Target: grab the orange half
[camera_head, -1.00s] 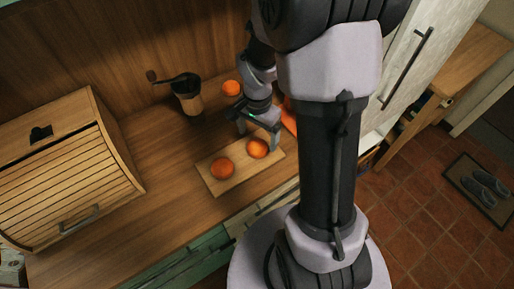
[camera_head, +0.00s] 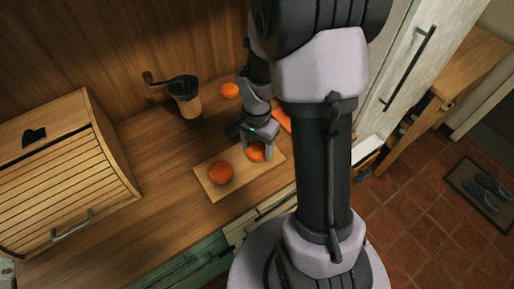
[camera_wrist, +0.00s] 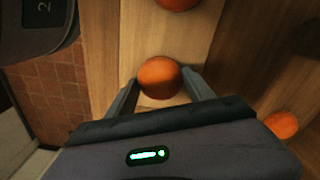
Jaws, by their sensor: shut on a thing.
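An orange half (camera_head: 256,153) shows as an orange round on the right part of a small wooden board on the counter. My gripper (camera_head: 257,152) is over it, with the fingers down on either side of it. In the wrist view the same orange round (camera_wrist: 159,77) sits between the two fingertips (camera_wrist: 160,84), and the jaws are shut on it. A second orange round (camera_head: 220,172) lies on the left part of the board. It shows at the top edge of the wrist view (camera_wrist: 178,3). I cannot tell the cut faces.
The wooden board (camera_head: 212,193) lies near the counter's front edge. Behind it stand a hand grinder (camera_head: 186,100) and another orange (camera_head: 230,90). A flat orange object (camera_head: 283,119) lies to the right, partly hidden by my arm. A roll-front bread box (camera_head: 65,180) fills the left.

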